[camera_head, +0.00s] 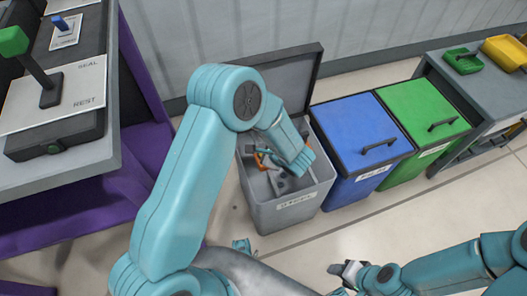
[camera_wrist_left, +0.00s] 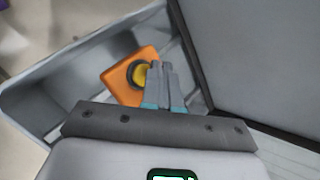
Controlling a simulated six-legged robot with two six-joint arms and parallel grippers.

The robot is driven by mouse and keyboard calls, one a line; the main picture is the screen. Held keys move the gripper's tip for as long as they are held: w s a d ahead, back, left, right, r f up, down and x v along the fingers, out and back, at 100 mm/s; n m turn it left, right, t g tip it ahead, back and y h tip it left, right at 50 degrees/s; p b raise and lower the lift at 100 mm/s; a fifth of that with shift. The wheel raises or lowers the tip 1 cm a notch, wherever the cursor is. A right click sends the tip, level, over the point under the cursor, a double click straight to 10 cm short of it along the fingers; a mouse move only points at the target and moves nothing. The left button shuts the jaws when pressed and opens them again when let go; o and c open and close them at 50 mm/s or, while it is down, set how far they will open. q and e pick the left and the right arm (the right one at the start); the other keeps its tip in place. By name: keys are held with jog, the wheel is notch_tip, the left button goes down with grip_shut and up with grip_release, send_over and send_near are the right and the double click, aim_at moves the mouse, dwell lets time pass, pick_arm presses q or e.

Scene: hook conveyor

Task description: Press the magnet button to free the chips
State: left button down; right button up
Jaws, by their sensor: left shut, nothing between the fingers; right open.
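An orange box (camera_wrist_left: 118,70) with a round yellow button (camera_wrist_left: 139,74) in a dark ring is inside the grey bin in the left wrist view. The box shows partly in the head view (camera_head: 261,160), behind my left arm. My left gripper (camera_wrist_left: 160,68) is shut and empty, with its fingertips right beside the button's edge. I cannot tell whether they touch it. My right gripper (camera_head: 343,270) is open and empty, low in the head view, away from the bin. I cannot make out any chips.
The grey bin (camera_head: 286,222) stands with its dark lid raised behind it. A blue bin (camera_head: 352,122) and a green bin (camera_head: 420,105) stand shut to its right. A grey-topped bench with levers (camera_head: 60,178) is at the left. Open floor lies in front of the bins.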

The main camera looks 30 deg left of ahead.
pick_arm(q)
jog(key=shift+r, duration=0.1)
jog(key=shift+r+p, duration=1.3)
jog(key=shift+r, duration=1.15)
jog(key=shift+f, duration=0.1)
